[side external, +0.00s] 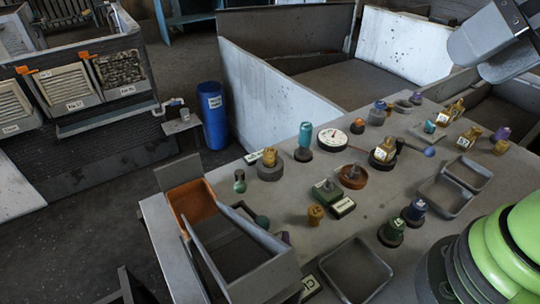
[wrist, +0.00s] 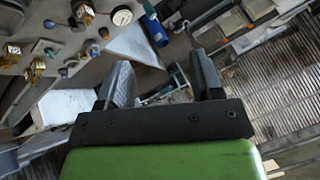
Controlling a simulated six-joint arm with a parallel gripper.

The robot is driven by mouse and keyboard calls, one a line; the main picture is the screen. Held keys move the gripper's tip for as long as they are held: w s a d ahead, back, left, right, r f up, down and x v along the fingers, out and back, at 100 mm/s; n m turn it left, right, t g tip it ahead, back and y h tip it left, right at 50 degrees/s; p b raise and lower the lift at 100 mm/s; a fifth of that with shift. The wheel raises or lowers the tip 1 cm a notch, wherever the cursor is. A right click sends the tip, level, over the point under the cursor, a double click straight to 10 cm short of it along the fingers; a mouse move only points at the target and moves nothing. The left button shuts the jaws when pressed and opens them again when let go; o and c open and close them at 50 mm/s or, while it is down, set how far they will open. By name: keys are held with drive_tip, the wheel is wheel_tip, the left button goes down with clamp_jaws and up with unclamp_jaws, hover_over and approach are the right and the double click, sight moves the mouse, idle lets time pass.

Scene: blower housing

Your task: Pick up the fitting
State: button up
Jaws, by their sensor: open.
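Several brass-coloured fittings stand on the grey table (side external: 285,215); I cannot tell which one is the task's fitting. One fitting (side external: 316,214) stands alone near the middle front. More are at the right. In the wrist view, brass fittings (wrist: 84,12) show at the upper left. My gripper (wrist: 163,76) is open, with nothing between its two fingers, and is well away from the fittings.
A grey bin with an orange panel (side external: 195,205) stands at the table's left end. Shallow grey trays (side external: 355,272) lie at the front and right. A white dial gauge (side external: 332,139), a teal cylinder (side external: 305,136) and coloured knobs crowd the table. A blue barrel (side external: 213,115) stands on the floor.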

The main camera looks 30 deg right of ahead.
drive_tip(key=w+a+r+n+g, duration=0.1)
drive_tip(key=w+g, duration=0.1)
drive_tip(key=w, duration=0.7)
drive_tip(key=n+g+h, duration=0.2)
drive_tip(key=n+g, duration=0.1)
drive_tip(key=g, duration=0.2)
hover_over(271, 152)
drive_tip(key=f, duration=2.3)
drive_tip(key=shift+w+d+f, duration=0.1)
drive_tip(key=shift+w+d, duration=0.05)
drive_tip(key=shift+w, duration=0.1)
drive_tip(key=f, duration=0.6)
drive_tip(key=shift+s, duration=0.25)
drive_tip(key=shift+r, duration=0.1)
drive_tip(key=c, duration=1)
drive_tip(key=shift+c, duration=0.2)
